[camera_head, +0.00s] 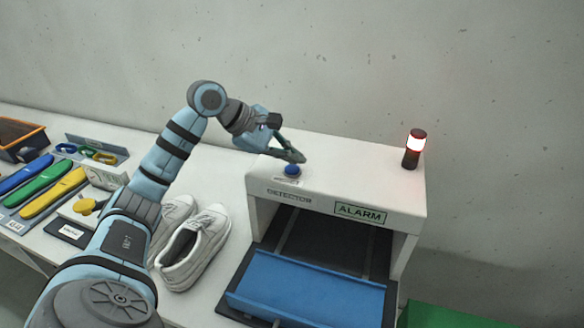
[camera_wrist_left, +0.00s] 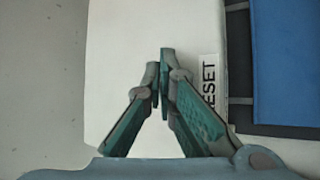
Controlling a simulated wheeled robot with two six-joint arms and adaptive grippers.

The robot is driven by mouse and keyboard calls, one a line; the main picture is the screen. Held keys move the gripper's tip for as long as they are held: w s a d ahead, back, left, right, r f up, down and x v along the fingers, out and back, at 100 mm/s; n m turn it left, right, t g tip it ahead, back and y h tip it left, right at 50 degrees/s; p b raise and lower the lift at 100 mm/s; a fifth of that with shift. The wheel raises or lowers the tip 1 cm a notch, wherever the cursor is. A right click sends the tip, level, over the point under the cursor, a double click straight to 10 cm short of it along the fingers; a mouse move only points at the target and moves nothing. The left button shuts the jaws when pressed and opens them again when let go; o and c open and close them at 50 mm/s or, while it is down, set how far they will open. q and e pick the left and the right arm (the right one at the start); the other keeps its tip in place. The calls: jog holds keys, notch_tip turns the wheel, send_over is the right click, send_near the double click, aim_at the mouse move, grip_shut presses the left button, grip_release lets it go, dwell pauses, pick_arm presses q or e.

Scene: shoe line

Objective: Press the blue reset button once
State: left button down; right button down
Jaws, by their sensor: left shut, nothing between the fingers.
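The blue reset button (camera_head: 292,170) sits on the top of the white detector housing (camera_head: 340,185), near its front left. My left gripper (camera_head: 302,159) is shut and empty, with its fingertips just above and slightly behind the button in the head view. I cannot tell whether the tips touch it. In the left wrist view the shut fingertips (camera_wrist_left: 166,55) are over the white top beside the RESET label (camera_wrist_left: 209,85), and the button itself is hidden. My right gripper is not in view.
A beacon (camera_head: 416,148) glows red on the housing's right, above an ALARM sign (camera_head: 360,214). A blue tray (camera_head: 305,290) lies on the belt below. White shoes (camera_head: 197,248) stand left of the detector. Coloured insoles (camera_head: 40,185) and a bin (camera_head: 20,138) lie further left.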

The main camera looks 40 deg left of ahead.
aim_at(292, 170)
pick_arm(q)
jog(key=shift+f, duration=0.3)
jog(key=shift+f+b, duration=0.5)
jog(key=shift+b, duration=0.05)
dwell(0.5)
dwell(0.3)
jog(key=shift+r+p, duration=0.9)
jog(key=shift+r, duration=0.05)
notch_tip(292, 170, up, 5)
jog(key=p, duration=0.4)
jog(key=shift+r+p, duration=0.1)
jog(key=shift+p, duration=0.25)
